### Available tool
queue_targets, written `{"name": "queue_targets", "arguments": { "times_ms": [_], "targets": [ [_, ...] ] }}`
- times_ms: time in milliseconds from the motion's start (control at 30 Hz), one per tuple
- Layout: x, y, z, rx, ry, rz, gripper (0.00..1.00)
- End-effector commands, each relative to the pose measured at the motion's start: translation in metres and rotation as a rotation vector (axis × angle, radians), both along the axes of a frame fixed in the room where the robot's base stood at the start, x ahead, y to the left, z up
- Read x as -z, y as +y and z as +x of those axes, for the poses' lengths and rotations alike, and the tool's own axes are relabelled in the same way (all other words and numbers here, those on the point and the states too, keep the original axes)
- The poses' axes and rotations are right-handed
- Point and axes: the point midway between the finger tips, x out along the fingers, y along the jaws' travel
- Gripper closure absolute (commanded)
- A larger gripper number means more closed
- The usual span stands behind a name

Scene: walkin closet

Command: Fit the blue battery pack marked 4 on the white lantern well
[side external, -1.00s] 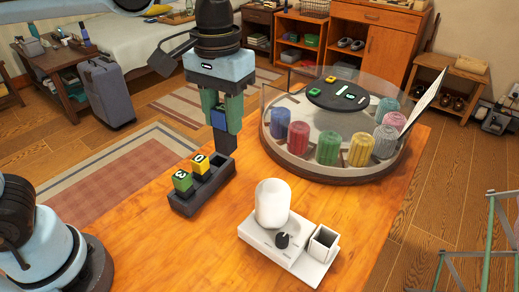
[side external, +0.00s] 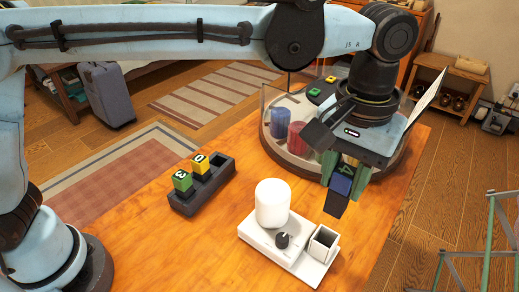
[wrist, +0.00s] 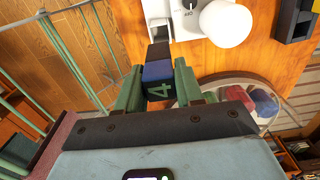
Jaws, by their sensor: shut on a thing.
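My gripper (side external: 342,172) is shut on the blue battery pack (side external: 339,191), which has a dark lower end. The pack hangs in the air above and slightly right of the lantern's square well (side external: 323,243). The white lantern (side external: 290,258) stands on the table with a rounded white shade (side external: 272,204) and a dark knob (side external: 282,240).
A dark rack (side external: 203,188) holds a green block marked 3 (side external: 183,182) and a yellow block (side external: 200,164); its third slot is empty. A round clear-walled carousel (side external: 285,155) with colored cylinders stands behind my gripper. The table front-left of the lantern is clear.

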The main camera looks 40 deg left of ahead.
Motion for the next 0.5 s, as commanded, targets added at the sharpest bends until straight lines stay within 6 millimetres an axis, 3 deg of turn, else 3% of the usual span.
{"name": "queue_targets", "arguments": {
  "times_ms": [133, 500],
  "targets": [
    [0.020, 0.000, 0.000, 0.000, 0.000, 0.000, 0.97],
    [0.042, 0.001, 0.000, 0.000, 0.000, -0.001, 0.97]
  ]
}}
